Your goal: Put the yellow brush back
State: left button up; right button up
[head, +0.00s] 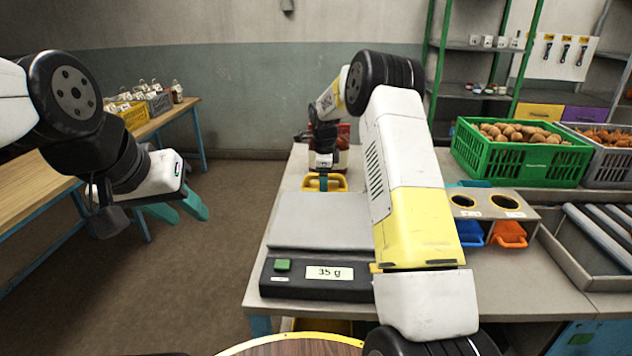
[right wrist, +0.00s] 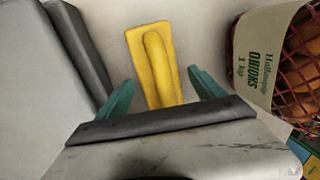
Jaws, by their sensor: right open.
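The yellow brush (right wrist: 155,60) lies flat on the worktop in the right wrist view, its raised handle pointing toward my gripper. It also shows in the head view (head: 338,183), partly hidden behind my right gripper. My right gripper (right wrist: 162,90) is open, with one teal finger on each side of the handle and a gap on both sides. It points down over the brush in the head view. My left gripper (head: 178,208) hangs at the left over the floor, its teal fingers apart and empty.
A scale (head: 318,272) reading 35 g stands in front of the brush. A red net sack of onions (right wrist: 292,75) stands close beside it. A stand with round holes (head: 530,211) has blue (head: 470,233) and orange (head: 509,235) tools below. A green potato crate (head: 520,165) sits behind.

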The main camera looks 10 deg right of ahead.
notch_tip(320, 180, up, 10)
jog(key=s, duration=0.2)
jog(key=s+r+n+t+y, duration=0.1)
jog(key=s+r+n+t, duration=0.1)
jog(key=s+r+n, duration=1.1)
jog(key=s+a+f+n+t+y, duration=0.1)
jog(key=s+n, duration=0.7)
jog(key=s, duration=2)
jog(key=shift+f+t+y, duration=0.3)
jog(key=shift+f+t, duration=0.1)
jog(key=shift+t, duration=0.1)
jog(key=shift+s, duration=0.1)
